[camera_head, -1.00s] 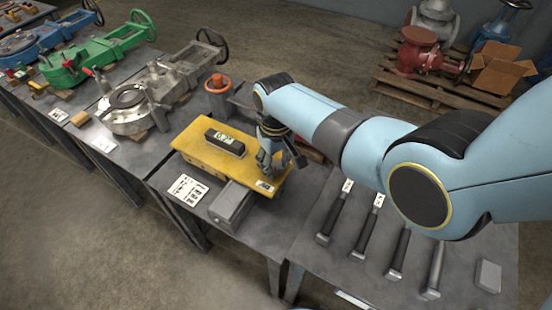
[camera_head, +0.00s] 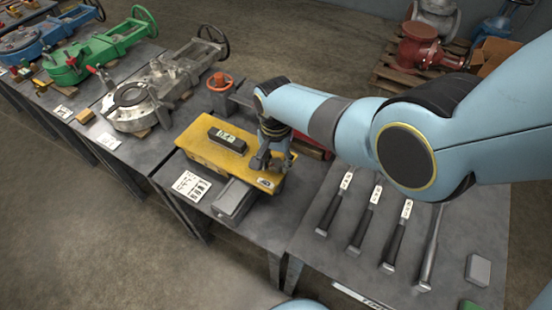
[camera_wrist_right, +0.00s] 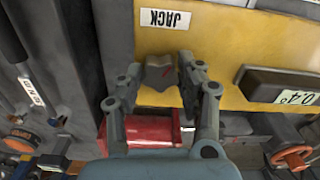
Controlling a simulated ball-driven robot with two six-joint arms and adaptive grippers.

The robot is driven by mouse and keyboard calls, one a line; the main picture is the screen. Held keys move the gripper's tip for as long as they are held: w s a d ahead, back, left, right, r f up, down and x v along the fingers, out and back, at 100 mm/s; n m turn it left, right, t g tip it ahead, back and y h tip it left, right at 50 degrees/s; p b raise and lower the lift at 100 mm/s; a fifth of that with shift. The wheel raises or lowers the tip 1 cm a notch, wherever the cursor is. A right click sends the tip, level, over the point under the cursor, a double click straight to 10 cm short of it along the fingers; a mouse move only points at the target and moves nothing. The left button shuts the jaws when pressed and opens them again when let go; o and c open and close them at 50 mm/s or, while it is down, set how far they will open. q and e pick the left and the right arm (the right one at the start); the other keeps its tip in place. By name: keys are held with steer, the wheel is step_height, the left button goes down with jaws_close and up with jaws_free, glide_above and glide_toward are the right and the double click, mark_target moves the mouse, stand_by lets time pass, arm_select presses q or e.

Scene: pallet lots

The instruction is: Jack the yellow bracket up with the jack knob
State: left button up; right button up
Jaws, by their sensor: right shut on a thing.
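My right gripper (camera_head: 272,166) is shut on the knob, one finger on each side in the right wrist view (camera_wrist_right: 160,84). My left gripper is out of view.
Several dark-handled hammers (camera_head: 366,218) lie on the right-hand table near a small grey block (camera_head: 478,269). A printed card (camera_head: 190,186) lies left of the bracket. An orange handwheel (camera_head: 220,82) and grey valve (camera_head: 129,104) stand behind it. A red part (camera_wrist_right: 140,131) is close by the bracket.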

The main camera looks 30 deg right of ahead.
mark_target(276, 164)
steer(key=m, duration=0.5)
steer(key=shift+s+f+m+p, duration=0.1)
steer(key=shift+m+p, duration=0.2)
steer(key=shift+f+m, duration=0.1)
steer(key=shift+m, duration=2.1)
steer(key=shift+s, duration=0.1)
steer(key=o, duration=1.2)
steer(key=shift+c, duration=0.2)
steer(key=shift+w, duration=0.2)
steer(key=shift+r, duration=0.2)
steer(key=shift+w+r, duration=0.1)
steer(key=shift+r, duration=0.1)
step_height(276, 164, up, 11)
steer(key=shift+r, duration=0.15)
